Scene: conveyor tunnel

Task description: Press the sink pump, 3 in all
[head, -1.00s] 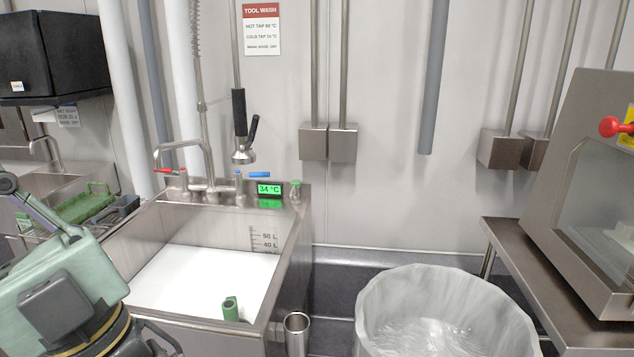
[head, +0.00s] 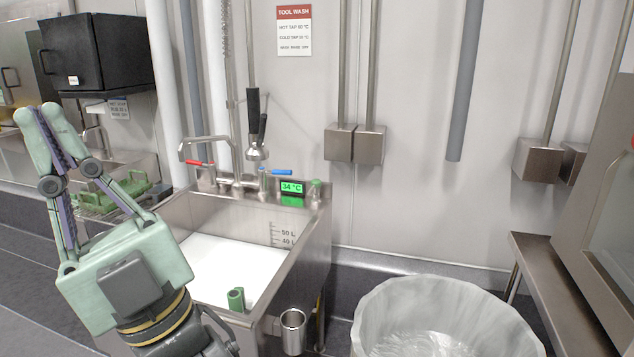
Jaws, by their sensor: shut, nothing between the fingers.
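The steel sink (head: 295,262) is left of centre, with white liquid or foam inside and a litre scale on its wall. A green upright cylinder (head: 236,299) stands at its front rim. I cannot tell for certain which of these is the pump. My gripper (head: 36,112) is at the left, shut and empty, fingers pointing up. It is left of the sink, apart from both green parts.
A faucet with red and blue levers (head: 275,172), a hanging sprayer (head: 256,140) and a 34 °C display (head: 292,188) are at the sink's back. A steel cup (head: 293,330) is at its front right. A lined bin (head: 372,300) and a steel table (head: 560,260) are at right.

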